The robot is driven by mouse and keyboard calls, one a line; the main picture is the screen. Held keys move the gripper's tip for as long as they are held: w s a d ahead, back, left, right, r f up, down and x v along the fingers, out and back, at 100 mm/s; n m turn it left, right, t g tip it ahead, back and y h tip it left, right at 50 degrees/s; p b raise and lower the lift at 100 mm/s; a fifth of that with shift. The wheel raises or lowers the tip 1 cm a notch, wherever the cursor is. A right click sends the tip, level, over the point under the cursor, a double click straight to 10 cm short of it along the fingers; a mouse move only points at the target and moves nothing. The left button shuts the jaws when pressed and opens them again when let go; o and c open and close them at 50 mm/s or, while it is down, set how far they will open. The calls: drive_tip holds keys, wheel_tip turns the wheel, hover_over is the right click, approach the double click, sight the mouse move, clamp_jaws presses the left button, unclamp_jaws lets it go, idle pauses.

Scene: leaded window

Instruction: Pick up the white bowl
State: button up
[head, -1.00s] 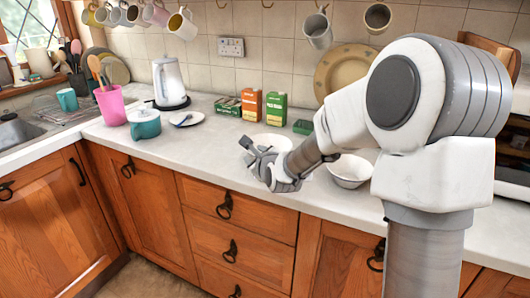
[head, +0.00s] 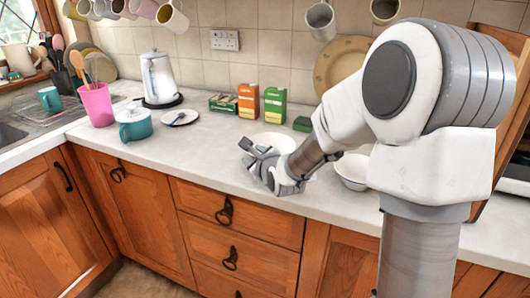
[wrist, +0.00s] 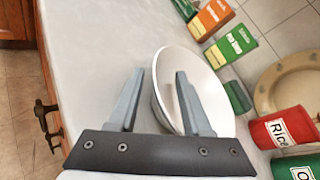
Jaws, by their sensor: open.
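A white bowl (head: 276,138) stands upright on the counter, partly hidden behind my gripper in the head view. The wrist view shows this bowl (wrist: 205,85) large, just ahead of and right of the fingers. My gripper (head: 246,150) is open and empty at the bowl's near side, low over the counter. In the wrist view the right finger of my gripper (wrist: 158,72) overlaps the bowl's inside, and the left finger lies over the counter outside its rim. I cannot tell whether they touch. A second white bowl (head: 351,171) stands to the right, partly covered by my arm.
An orange box (head: 248,101) and a green box (head: 274,104) stand behind the bowl. A saucer (head: 181,118), teal pot (head: 135,124) and kettle (head: 158,78) are to the left. A red tin (wrist: 280,127) shows in the wrist view. The counter's front strip is clear.

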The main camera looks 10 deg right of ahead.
drive_tip(key=shift+w+f, duration=0.1)
drive_tip(key=shift+w, duration=0.3)
drive_tip(key=shift+c, duration=0.3)
clamp_jaws()
drive_tip(key=shift+s+a+f, duration=0.1)
idle(1.0)
